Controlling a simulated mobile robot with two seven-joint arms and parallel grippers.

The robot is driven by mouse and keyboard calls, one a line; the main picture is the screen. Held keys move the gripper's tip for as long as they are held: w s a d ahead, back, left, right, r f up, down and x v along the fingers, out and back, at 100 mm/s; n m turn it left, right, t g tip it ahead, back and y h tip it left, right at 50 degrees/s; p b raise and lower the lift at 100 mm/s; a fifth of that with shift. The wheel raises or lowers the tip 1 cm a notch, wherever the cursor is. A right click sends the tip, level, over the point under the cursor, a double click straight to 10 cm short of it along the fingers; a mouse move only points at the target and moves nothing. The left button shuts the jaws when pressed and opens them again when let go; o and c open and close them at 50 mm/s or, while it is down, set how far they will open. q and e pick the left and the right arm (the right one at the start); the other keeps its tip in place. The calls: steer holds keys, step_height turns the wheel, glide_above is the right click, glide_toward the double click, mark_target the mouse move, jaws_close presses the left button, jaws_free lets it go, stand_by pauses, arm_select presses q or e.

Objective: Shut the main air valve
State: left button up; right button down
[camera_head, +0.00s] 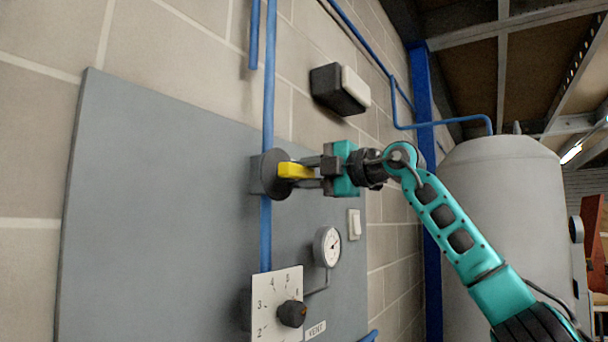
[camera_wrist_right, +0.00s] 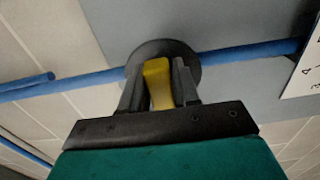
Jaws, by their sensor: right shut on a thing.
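The main air valve is a dark round body (camera_head: 269,175) on a vertical blue pipe, mounted on a grey panel. Its yellow handle (camera_head: 294,171) sticks out toward my right gripper (camera_head: 308,173). The right gripper is shut on the yellow handle. In the right wrist view the yellow handle (camera_wrist_right: 158,84) sits between the two dark fingers (camera_wrist_right: 158,88), in front of the valve's round disc (camera_wrist_right: 185,55). There the blue pipe (camera_wrist_right: 240,54) runs across behind the disc. My left gripper is not in view.
Below the valve are a pressure gauge (camera_head: 328,247), a white switch (camera_head: 354,224) and a numbered dial plate with a black knob (camera_head: 292,313). A black and white box (camera_head: 340,89) is on the wall above. A large grey tank (camera_head: 497,200) stands at right behind my arm.

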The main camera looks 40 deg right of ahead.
steer(key=c, duration=0.9)
jaws_free()
steer(key=b+v, duration=0.2)
steer(key=v, duration=1.1)
steer(key=shift+f, duration=0.1)
